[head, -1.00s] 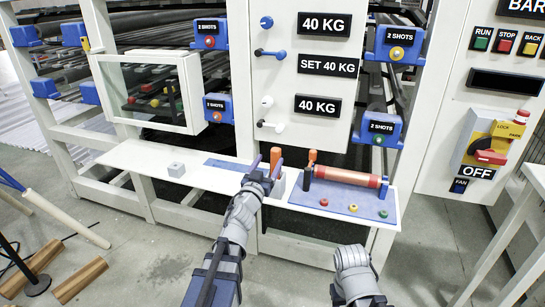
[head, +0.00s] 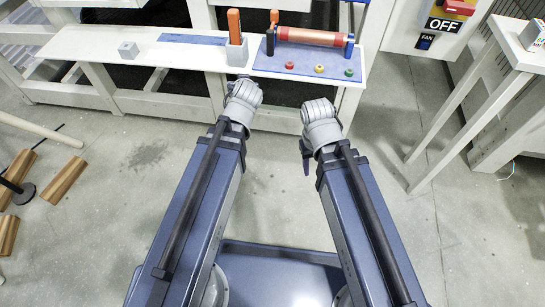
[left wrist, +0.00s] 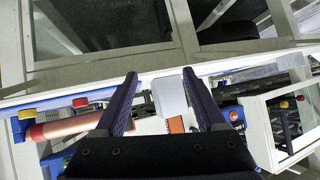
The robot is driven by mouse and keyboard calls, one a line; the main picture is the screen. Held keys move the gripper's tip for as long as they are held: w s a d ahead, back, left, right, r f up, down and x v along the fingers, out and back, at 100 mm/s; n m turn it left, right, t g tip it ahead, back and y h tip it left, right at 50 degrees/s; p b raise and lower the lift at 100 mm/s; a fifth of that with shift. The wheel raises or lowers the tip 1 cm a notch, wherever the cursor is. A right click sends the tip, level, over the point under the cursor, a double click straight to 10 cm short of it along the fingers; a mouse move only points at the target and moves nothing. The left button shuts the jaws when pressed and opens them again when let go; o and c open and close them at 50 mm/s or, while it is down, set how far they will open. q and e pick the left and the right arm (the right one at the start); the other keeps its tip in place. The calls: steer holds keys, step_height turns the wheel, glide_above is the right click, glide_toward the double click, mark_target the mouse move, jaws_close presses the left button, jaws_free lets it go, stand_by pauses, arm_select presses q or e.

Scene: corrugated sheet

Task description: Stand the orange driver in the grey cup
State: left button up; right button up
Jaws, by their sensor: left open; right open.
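The orange driver (head: 234,27) stands roughly upright in the grey cup (head: 237,56) on the white shelf, its orange handle above the rim. In the left wrist view the pale cup (left wrist: 170,96) shows beyond my fingers, with an orange part (left wrist: 176,124) beside it. My left gripper (head: 242,77) is in front of the cup, apart from it; its purple fingers (left wrist: 166,100) are open with nothing held between them. My right gripper (head: 305,155) hangs lower right, clear of the shelf; its fingers are mostly hidden.
A blue mat (head: 300,66) right of the cup carries a red-orange roller (head: 311,37) on stands and several small coloured rings. Another orange piece (head: 274,17) stands behind. A grey block (head: 128,50) sits left on the shelf (head: 90,48). A white table (head: 475,85) stands right.

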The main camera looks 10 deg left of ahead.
arm_select(q)
steer(key=s+d+f+m+g+h, duration=0.1)
steer(key=s+d+f+g, duration=0.3)
steer(key=s, duration=0.6)
steer(key=s+d+f+m+g+h, duration=0.1)
steer(key=s+d+f+m+g, duration=0.3)
steer(key=s+d, duration=0.4)
steer(key=s+f+g, duration=0.1)
steer(key=s+g, duration=0.1)
steer(key=shift+s+d+m+g, duration=0.3)
steer(key=shift+s+d+g, duration=0.05)
steer(key=shift+g, duration=0.05)
step_height(320, 180, up, 29)
steer(key=p, duration=2.8)
steer(key=shift+f+p, duration=0.2)
steer(key=shift+p, duration=0.15)
